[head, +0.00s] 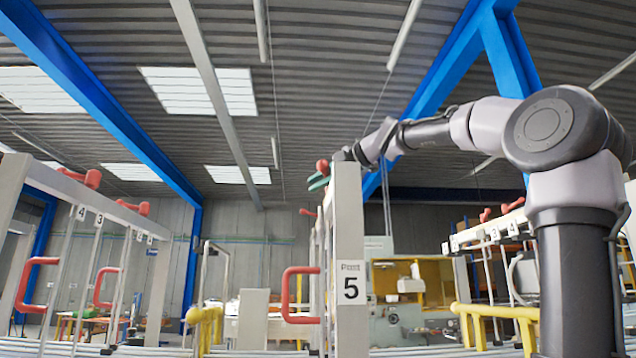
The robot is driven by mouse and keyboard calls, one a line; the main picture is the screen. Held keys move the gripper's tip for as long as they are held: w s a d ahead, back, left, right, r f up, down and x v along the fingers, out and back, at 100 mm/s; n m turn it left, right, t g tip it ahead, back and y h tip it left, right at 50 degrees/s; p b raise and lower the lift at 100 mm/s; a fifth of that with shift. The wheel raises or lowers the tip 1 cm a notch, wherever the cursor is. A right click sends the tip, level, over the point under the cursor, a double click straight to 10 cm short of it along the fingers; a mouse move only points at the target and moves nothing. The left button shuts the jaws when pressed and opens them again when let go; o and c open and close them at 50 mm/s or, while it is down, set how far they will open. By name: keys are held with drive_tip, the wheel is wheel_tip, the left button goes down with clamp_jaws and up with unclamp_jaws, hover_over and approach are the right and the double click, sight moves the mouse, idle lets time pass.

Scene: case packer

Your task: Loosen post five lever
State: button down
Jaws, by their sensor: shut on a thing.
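Post five is a pale upright post (349,225) with a plate marked "5" (351,283), just right of the middle. A red lever (322,166) shows at its top. My arm reaches over from the right, and my gripper (318,183) is at the post's top with its green fingertips beside the red lever. My gripper is shut on the lever. Most of the gripper is hidden behind the post top, so the exact grip and the lever's angle cannot be told.
A red handle (299,295) sticks out left of post five. A pale frame with red levers (92,178) and posts marked 4 and 3 stands left. Another row of numbered posts (490,233) stands right. Yellow rails (497,316) and a machine (410,290) are behind.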

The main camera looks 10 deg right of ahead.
drive_tip(key=c, duration=0.8)
unclamp_jaws()
drive_tip(key=shift+o, duration=0.2)
drive_tip(key=v, duration=1)
drive_tip(key=shift+s+d, duration=0.2)
drive_tip(key=shift+s, duration=0.15)
drive_tip(key=shift+r, duration=0.15)
